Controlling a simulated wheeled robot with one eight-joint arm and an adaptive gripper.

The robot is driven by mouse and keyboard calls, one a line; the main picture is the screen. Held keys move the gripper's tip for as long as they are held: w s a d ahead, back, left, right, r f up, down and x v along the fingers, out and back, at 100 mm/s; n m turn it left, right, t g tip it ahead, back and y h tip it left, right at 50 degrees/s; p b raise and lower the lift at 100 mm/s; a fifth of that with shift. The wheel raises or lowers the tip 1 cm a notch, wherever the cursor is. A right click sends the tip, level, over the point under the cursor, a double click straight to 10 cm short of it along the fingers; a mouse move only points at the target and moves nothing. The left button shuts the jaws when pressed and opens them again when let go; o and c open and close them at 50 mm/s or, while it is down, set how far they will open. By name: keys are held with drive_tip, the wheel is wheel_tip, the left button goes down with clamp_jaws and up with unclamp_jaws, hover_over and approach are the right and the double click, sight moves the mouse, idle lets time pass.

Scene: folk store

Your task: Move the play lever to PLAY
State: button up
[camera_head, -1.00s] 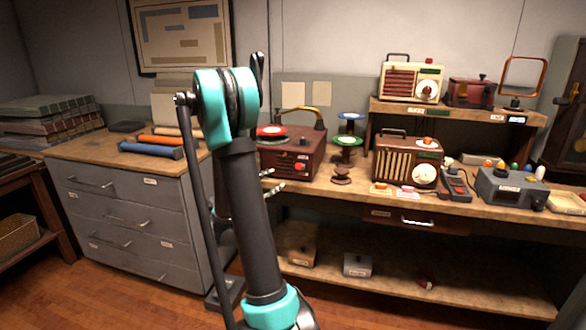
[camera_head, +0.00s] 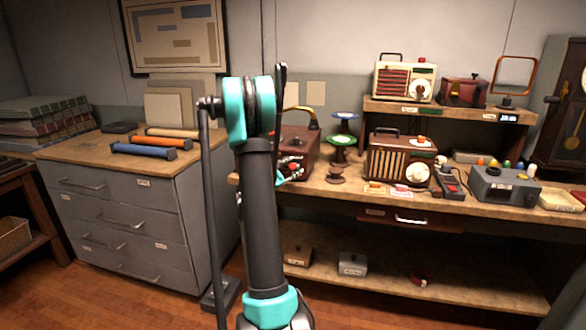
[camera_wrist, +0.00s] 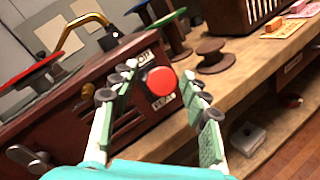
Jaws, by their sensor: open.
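The brown record player (camera_head: 304,141) stands on the long bench, partly hidden behind my arm in the head view. In the wrist view its front (camera_wrist: 85,105) carries a round red knob (camera_wrist: 160,81), which I take to be the play lever's end. A label ending in "OP" (camera_wrist: 146,57) shows just above the knob, and a label that seems to read "PLAY" (camera_wrist: 165,99) just below. My gripper (camera_wrist: 163,77) is open, with one finger on each side of the knob. I cannot tell whether either finger touches it. In the head view the gripper (camera_head: 291,170) is at the player's front.
The player carries a red disc (camera_wrist: 28,75) and a brass tone arm (camera_wrist: 80,28). A dark spool (camera_wrist: 212,55) stands just right on the bench (camera_wrist: 245,75). A brown radio (camera_head: 403,160) is farther right. The grey drawer cabinet (camera_head: 120,215) is left of my arm.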

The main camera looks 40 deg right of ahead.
clamp_jaws()
idle(0.3)
